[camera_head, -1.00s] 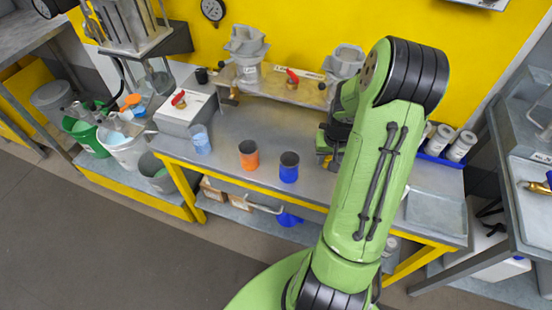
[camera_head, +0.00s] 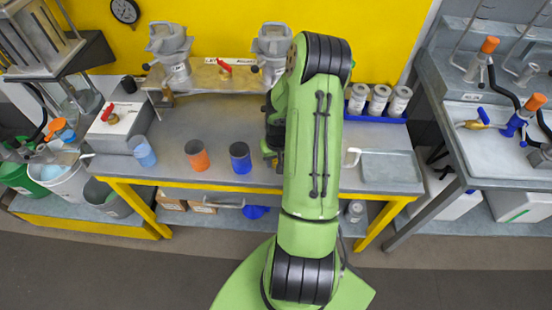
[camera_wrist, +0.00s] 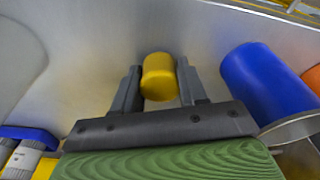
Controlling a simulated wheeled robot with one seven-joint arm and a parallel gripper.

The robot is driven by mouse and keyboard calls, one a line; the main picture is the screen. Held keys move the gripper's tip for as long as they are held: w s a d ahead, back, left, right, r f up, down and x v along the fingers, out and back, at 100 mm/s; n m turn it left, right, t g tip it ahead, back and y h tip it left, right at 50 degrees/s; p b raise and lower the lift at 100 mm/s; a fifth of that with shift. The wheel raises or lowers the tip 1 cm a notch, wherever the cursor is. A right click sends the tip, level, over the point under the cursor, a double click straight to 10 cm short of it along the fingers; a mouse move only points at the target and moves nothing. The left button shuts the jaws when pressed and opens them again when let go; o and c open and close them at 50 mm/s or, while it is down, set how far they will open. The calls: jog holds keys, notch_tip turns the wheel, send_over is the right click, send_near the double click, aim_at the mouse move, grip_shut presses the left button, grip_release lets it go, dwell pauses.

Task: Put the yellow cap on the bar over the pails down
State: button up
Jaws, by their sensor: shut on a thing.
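My gripper (camera_wrist: 158,82) is shut on the yellow cap (camera_wrist: 158,75), a short yellow cylinder, held between the two dark fingers in the wrist view. Behind it is the bare grey top of the workbench (camera_wrist: 85,45); I cannot tell how far above it the cap is. In the head view my arm covers the cap and most of the gripper, over the bench to the right of the blue cup (camera_head: 240,157). A green pail (camera_head: 14,177), a white pail (camera_head: 72,187) and a grey pail (camera_head: 108,200) stand at lower left. I cannot make out the bar over them clearly.
The blue cup is close right of my gripper in the wrist view (camera_wrist: 262,80). An orange cup (camera_head: 197,155) and a light blue cup (camera_head: 143,152) stand farther left in the head view. White canisters (camera_head: 378,99) in a blue tray and a shallow grey tray (camera_head: 390,170) lie right.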

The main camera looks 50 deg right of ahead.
jog(key=shift+f+b, duration=0.35)
jog(key=shift+f, duration=0.1)
jog(key=o, duration=1.2)
jog(key=shift+c, duration=0.2)
notch_tip(320, 180, up, 13)
jog(key=s+a+p, duration=0.1)
jog(key=p, duration=0.3)
jog(key=a+r+n+t+h, duration=0.1)
jog(key=a+r+n, duration=0.2)
jog(key=a+r, duration=0.95)
jog(key=s+a+r+n+t+y, duration=0.1)
jog(key=s+a+r+n+t, duration=0.2)
jog(key=s+a+r, duration=0.5)
jog(key=s+a, duration=0.3)
jog(key=a, duration=0.1)
jog(key=shift+r+n+y, duration=0.2)
jog(key=shift+n+y, duration=0.1)
jog(key=shift+y, duration=0.1)
